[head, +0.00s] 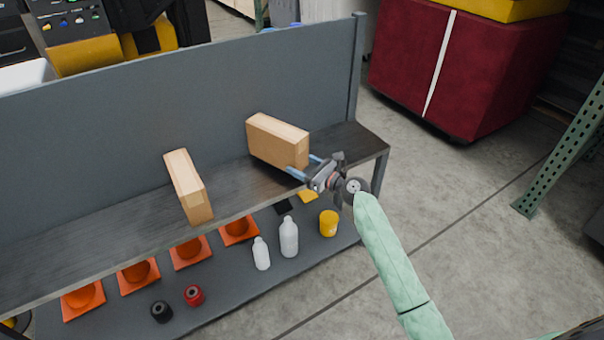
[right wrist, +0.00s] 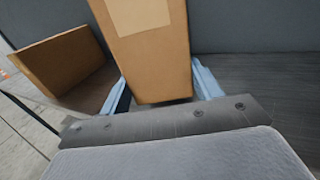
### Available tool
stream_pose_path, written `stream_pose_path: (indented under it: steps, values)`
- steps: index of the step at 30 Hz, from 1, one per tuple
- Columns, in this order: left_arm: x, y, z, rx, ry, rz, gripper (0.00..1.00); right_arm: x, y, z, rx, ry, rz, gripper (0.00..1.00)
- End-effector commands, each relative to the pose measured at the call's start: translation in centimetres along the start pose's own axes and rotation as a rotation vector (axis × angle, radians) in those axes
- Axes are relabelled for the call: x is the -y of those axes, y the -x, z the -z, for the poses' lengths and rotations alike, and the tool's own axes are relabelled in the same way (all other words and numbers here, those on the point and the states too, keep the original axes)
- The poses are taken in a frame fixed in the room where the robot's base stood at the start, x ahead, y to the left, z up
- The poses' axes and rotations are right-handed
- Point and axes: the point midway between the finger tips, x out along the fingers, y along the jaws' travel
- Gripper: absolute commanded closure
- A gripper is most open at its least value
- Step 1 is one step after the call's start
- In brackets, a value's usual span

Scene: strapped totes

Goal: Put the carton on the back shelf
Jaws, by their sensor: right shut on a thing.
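A brown carton (head: 278,142) is at the right part of the upper shelf (head: 236,186), close to the grey back panel. My right gripper (head: 304,166) is shut on this carton from its near right end. In the right wrist view the blue fingers lie on either side of the carton (right wrist: 150,60), which shows a paler label patch. I cannot tell whether its underside touches the shelf. A second brown carton (head: 188,187) stands apart on the shelf to the left, also seen in the right wrist view (right wrist: 62,62). My left gripper is not in view.
The grey back panel (head: 150,110) and end post (head: 356,70) bound the shelf. The lower shelf holds orange cones (head: 190,252), white bottles (head: 289,238), a yellow tub (head: 328,224) and red and black rolls. The shelf's far left is bare. A red strapped block (head: 460,65) stands behind right.

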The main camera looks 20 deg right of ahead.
Motion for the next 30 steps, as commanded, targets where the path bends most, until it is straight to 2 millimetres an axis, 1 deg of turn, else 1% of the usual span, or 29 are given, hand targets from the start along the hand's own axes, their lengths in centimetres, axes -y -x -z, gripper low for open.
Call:
stream_pose_path:
  steps: [3,7,10,20,21,24,30]
  values:
    - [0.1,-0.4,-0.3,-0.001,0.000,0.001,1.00,0.0,0.0,1.6,0.002,-0.003,0.001,0.91]
    - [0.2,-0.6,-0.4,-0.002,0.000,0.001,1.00,0.0,0.0,2.9,0.002,-0.003,0.000,0.91]
    - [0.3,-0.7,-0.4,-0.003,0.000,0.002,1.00,0.0,0.0,3.2,0.003,-0.001,0.000,0.91]
    - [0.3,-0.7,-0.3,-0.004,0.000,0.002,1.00,0.0,0.0,3.3,0.003,-0.001,0.000,0.91]
    - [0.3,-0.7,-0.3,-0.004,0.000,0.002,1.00,0.0,0.1,3.5,0.000,-0.001,0.000,0.33]
    - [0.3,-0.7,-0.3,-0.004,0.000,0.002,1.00,0.0,0.1,3.5,0.000,-0.001,0.000,0.15]
    - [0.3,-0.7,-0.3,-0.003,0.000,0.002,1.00,0.0,0.1,3.5,0.000,-0.001,0.000,0.15]
